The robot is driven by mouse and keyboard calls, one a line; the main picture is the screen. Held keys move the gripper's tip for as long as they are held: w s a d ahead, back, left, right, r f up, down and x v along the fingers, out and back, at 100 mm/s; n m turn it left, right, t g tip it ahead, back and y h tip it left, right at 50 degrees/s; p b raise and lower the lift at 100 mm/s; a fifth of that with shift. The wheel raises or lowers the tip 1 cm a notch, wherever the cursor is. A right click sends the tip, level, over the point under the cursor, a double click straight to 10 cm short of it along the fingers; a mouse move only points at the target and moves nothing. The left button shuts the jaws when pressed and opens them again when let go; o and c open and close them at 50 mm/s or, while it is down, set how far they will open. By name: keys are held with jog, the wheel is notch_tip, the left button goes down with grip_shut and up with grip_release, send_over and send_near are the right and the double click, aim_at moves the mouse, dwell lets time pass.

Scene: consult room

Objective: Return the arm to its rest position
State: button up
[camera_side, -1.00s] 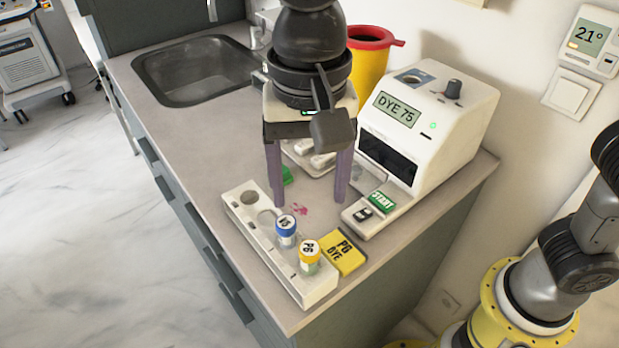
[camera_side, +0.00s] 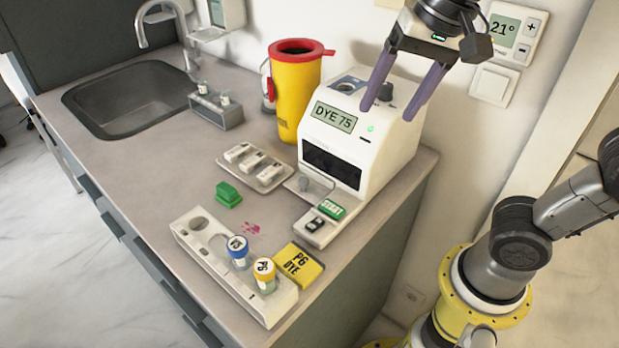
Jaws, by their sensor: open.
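My gripper (camera_side: 393,112) is at the upper right, in front of or above the white dye machine (camera_side: 385,150) in the picture. Its two purple fingers are spread apart with nothing between them. The machine's screen reads "DYE 75" and a small green light shows on its front. My arm's yellow-ringed base (camera_side: 485,305) stands at the lower right, beside the counter. Most of the arm between base and gripper is out of view.
The counter (camera_side: 160,165) holds a white rack (camera_side: 205,255) with blue-capped (camera_side: 239,252) and yellow-capped (camera_side: 265,275) vials, a yellow PG DYE block (camera_side: 299,263), a green block (camera_side: 228,194), a small tray (camera_side: 269,184), a yellow bin (camera_side: 295,95) and a sink (camera_side: 130,100).

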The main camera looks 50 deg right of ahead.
jog(key=s+d+f+n+t, duration=0.2)
jog(key=s+d+f+n, duration=0.3)
jog(key=f+n, duration=0.4)
jog(key=shift+s+d+f+h, duration=0.25)
jog(key=shift+s+d+h, duration=0.15)
jog(key=shift+s, duration=0.45)
